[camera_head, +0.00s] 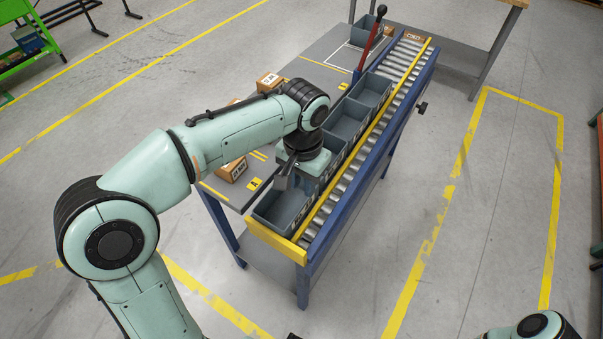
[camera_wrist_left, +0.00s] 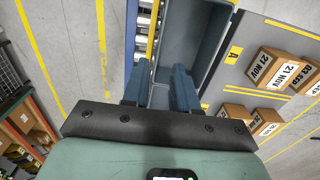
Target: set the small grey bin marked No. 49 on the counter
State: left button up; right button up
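Several small grey bins stand in a row on the roller conveyor, among them a near-end bin (camera_head: 277,211), a middle bin (camera_head: 347,121) and a far bin (camera_head: 372,90). Their labels are too small to read, so I cannot tell which is No. 49. The grey counter (camera_head: 318,48) runs along the conveyor's left side. My left gripper (camera_head: 285,180) is low over the near bins, partly hidden by its wrist. In the left wrist view its two fingers (camera_wrist_left: 160,88) stand apart, with grey bin surface between and beyond them. My right gripper is out of view.
Small cartons (camera_head: 233,169) stand on the counter, left of my wrist; several also show in the left wrist view (camera_wrist_left: 277,70). A red lever (camera_head: 371,45) rises beside the conveyor. Another grey bin (camera_head: 362,32) sits at the counter's far end. A yellow rail (camera_head: 350,157) edges the rollers.

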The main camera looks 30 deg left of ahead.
pick_arm(q)
jog(key=f+b, duration=0.3)
jog(key=f, duration=0.1)
jog(key=f+b, duration=0.2)
jog(key=f, duration=0.2)
jog(key=shift+s+d+b, duration=0.1)
jog(key=shift+s+b, duration=0.1)
jog(key=shift+b, duration=0.2)
jog(key=shift+w+f+b, duration=0.1)
jog(key=shift+f+b, duration=0.25)
jog(key=shift+f, duration=0.35)
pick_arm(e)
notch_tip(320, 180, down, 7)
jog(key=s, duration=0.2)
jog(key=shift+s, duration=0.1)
pick_arm(q)
grip_shut()
jog(key=shift+r, duration=0.1)
